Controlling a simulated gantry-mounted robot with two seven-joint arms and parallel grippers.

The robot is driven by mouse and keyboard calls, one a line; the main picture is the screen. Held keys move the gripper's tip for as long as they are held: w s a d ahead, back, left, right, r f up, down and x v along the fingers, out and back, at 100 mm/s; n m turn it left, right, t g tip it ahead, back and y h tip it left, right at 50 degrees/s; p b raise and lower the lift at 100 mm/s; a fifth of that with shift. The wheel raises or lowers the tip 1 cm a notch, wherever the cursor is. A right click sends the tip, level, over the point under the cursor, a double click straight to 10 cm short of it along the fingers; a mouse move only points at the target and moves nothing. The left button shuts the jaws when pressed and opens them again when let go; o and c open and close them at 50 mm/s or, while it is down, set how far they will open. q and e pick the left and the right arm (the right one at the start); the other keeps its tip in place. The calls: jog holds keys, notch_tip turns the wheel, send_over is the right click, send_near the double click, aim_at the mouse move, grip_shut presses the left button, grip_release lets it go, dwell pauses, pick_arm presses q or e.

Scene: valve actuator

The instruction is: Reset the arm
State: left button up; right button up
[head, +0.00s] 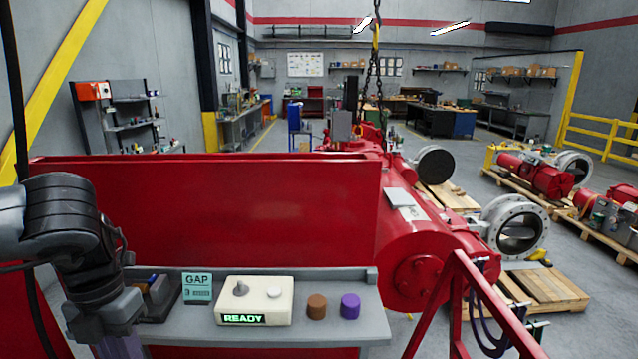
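My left arm comes in from the left, and my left gripper (118,345) points down at the left end of a grey shelf (345,325). Its fingertips are cut off by the bottom edge, so I cannot tell whether it is open or shut. My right gripper is not in view. The large red valve actuator (425,255) lies behind and to the right of the shelf.
A teal GAP card (197,288), a brown cylinder (316,306) and a purple cylinder (350,306) stand on the shelf. A red panel (210,210) rises behind it. A red frame (480,305) stands at right. Chains (373,75) hang above the actuator.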

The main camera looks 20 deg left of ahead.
pick_arm(q)
jog(key=s+d+f+h, duration=0.2)
jog(key=d+f+h, duration=0.15)
jog(key=f, duration=0.45)
jog(key=s+d+f+g+h, duration=0.1)
jog(key=s+d+f+h, duration=0.1)
jog(key=d+f, duration=0.35)
jog(key=s+d+f+h, duration=0.2)
jog(key=f+h, duration=0.1)
jog(key=f, duration=0.6)
jog(key=w+d+f+n+t, duration=0.3)
jog(key=d+n+t, duration=0.35)
jog(key=d, duration=0.25)
jog(key=w+d+f+n+t, duration=0.3)
jog(key=d+f+n+t, duration=0.15)
jog(key=d+n, duration=0.4)
jog(key=s+a+f+n+g+y, duration=0.4)
jog(key=s+a+n+g+y, duration=0.35)
jog(key=n, duration=0.65)
notch_tip(320, 180, up, 12)
jog(key=t+y+p, duration=0.1)
jog(key=p, duration=1.1)
jog(key=shift+s+r+t+y, duration=0.2)
jog(key=shift+s+t+y, duration=0.1)
jog(key=shift+s+t, duration=0.1)
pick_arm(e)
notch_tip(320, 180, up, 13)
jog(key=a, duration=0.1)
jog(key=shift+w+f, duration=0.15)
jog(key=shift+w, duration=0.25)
